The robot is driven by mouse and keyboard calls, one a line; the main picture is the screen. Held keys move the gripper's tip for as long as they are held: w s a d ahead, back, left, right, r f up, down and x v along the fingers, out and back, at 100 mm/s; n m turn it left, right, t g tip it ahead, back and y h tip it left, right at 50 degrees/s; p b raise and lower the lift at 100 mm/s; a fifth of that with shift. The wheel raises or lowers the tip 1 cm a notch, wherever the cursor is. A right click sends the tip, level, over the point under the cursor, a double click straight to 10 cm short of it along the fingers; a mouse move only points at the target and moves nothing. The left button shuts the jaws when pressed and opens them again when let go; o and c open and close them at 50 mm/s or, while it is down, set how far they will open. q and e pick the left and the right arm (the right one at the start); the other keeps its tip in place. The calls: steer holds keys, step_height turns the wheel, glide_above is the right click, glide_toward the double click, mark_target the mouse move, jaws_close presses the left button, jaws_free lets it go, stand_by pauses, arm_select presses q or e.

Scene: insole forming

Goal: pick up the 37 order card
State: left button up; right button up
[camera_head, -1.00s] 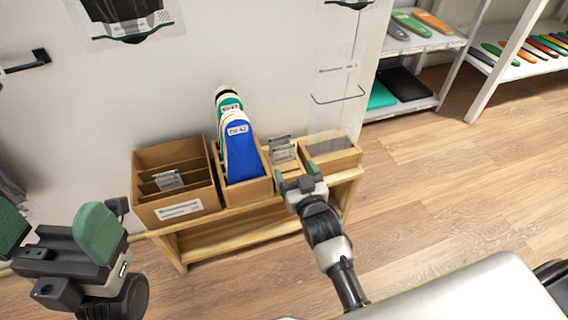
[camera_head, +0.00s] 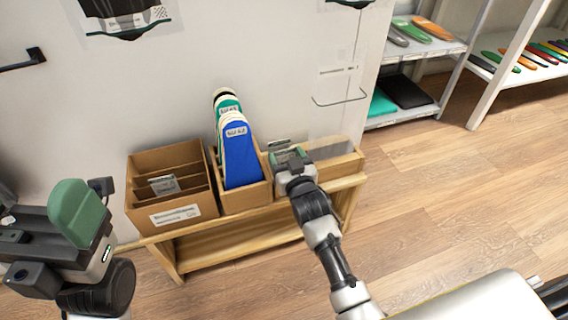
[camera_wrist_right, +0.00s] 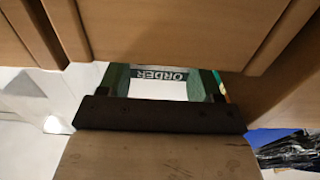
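Order cards (camera_head: 279,143) stand in a small wooden holder on the bench, mostly hidden behind my right gripper in the head view; no number can be read. My right gripper (camera_head: 291,157) is at this holder. In the right wrist view a white card with a dark "ORDER" band (camera_wrist_right: 160,84) shows between the green fingers of the right gripper (camera_wrist_right: 158,84), which are apart; I cannot tell whether they touch it. My left gripper (camera_head: 36,214) is at the lower left, away from the bench, cut by the frame edge.
Left of the holder stand a wooden box with blue and green insoles (camera_head: 238,155) and a cardboard box with dividers (camera_head: 171,216). A wooden tray (camera_head: 340,167) sits right of it on the wooden bench (camera_head: 240,243). The wall is close behind; floor at right is clear.

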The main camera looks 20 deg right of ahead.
steer(key=shift+c, duration=1.2)
